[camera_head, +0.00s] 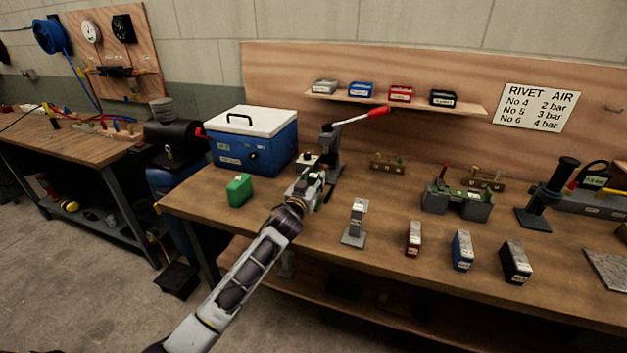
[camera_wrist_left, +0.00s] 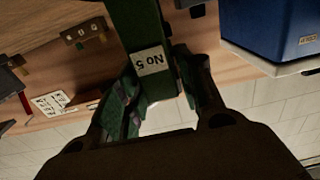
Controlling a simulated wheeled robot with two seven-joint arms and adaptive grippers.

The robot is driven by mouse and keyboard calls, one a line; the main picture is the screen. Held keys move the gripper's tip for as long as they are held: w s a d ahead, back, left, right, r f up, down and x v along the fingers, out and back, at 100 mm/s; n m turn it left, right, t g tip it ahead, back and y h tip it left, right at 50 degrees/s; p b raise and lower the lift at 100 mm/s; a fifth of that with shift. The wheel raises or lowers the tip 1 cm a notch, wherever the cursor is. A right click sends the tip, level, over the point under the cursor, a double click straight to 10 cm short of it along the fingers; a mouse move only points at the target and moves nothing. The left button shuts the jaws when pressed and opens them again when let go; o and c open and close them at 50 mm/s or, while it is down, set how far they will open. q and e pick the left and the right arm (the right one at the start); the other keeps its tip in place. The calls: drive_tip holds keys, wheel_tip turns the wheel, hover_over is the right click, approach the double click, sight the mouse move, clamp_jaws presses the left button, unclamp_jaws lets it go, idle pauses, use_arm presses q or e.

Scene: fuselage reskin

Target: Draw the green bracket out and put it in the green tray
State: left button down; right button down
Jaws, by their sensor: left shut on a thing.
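My left gripper (camera_head: 312,190) is over the bench, just in front of the lever press. In the left wrist view it is shut on a green bracket (camera_wrist_left: 126,22) with a white "No 5" label (camera_wrist_left: 152,61). The bracket runs up out of that picture between the fingers; its far end is hidden. In the head view my gripper mostly covers it. I cannot tell whether it touches the press. A small green container (camera_head: 239,190) stands left of my gripper, in front of the cooler; I see no other green tray. My right gripper is not in view.
A blue cooler (camera_head: 250,147) with a white lid stands behind left. The lever press (camera_head: 331,150) has a red-tipped handle. A grey stand (camera_head: 356,222) and red (camera_head: 413,238), blue (camera_head: 462,250) and black (camera_head: 516,262) boxes stand to the right. Bare bench lies around the green container.

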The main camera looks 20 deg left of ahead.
use_arm(q)
drive_tip(key=shift+s, duration=0.2)
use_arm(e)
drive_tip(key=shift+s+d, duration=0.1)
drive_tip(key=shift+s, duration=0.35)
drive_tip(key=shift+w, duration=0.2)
use_arm(q)
drive_tip(key=c, duration=1.2)
unclamp_jaws()
drive_tip(key=o, duration=0.3)
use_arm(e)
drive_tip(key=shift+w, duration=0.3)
use_arm(q)
drive_tip(key=shift+o, duration=0.2)
drive_tip(key=shift+s, duration=1.45)
drive_tip(key=shift+s+a, duration=0.15)
drive_tip(key=shift+s, duration=2.15)
drive_tip(key=shift+s+a, duration=0.1)
drive_tip(key=shift+s, duration=2.15)
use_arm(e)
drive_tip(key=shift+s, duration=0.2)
